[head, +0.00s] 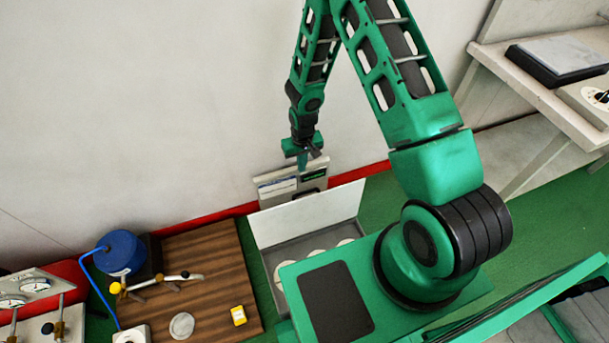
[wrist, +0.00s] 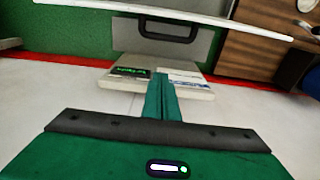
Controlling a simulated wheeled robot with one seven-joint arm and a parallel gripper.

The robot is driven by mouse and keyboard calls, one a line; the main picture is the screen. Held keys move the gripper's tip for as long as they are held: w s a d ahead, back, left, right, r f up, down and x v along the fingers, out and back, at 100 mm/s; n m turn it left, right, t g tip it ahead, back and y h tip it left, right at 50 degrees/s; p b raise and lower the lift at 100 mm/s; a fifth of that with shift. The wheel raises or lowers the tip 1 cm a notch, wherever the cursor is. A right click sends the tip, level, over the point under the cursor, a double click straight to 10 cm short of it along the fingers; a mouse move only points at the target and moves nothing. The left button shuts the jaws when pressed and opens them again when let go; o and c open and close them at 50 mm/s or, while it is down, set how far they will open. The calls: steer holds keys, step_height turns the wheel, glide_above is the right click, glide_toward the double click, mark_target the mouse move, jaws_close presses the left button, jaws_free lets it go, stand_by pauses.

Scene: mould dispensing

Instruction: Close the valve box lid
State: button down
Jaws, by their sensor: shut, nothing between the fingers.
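The valve box (head: 283,249) appears to be the open grey box beside my base, with several pale round pieces inside. Its white lid (head: 310,214) stands raised along the far side. In the wrist view the lid's thin white edge (wrist: 165,12) crosses the top. My gripper (head: 304,165) points down behind the lid, near the wall, above a pale unit with labels (head: 290,186). In the wrist view my gripper (wrist: 161,78) is shut and empty, its fingers together in front of the labelled unit. I see no contact with the lid; part of the box is hidden by my base.
The wall rises close behind. A pale bench (head: 545,100) is at the right. Green floor lies between.

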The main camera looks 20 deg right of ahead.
steer(key=s+f, duration=0.3)
steer(key=f, duration=0.5)
steer(key=shift+f, duration=0.15)
stand_by(0.4)
